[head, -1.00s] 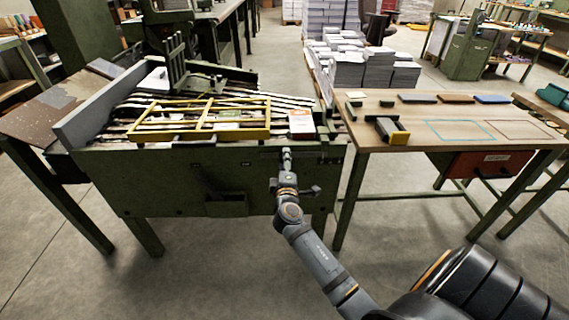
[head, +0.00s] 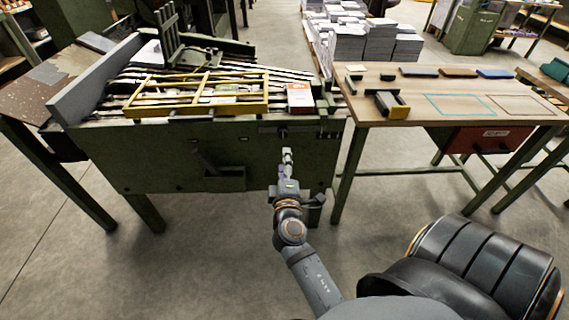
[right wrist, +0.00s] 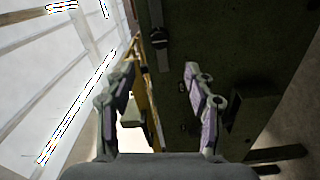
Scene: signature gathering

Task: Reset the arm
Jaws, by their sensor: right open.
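My right gripper (head: 287,158) is in front of the green machine's front panel (head: 180,165), below its top edge. It also shows in the right wrist view (right wrist: 160,85), where its two fingers stand apart with nothing between them. My right arm (head: 305,265) comes up from the bottom of the head view. My left gripper is not in view.
The green machine carries a yellow frame (head: 197,110) and an orange-and-white box (head: 300,97). A wooden table (head: 430,110) with a black-and-yellow tool (head: 390,103) stands to the right. Paper stacks (head: 350,45) are behind. The floor in front is clear.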

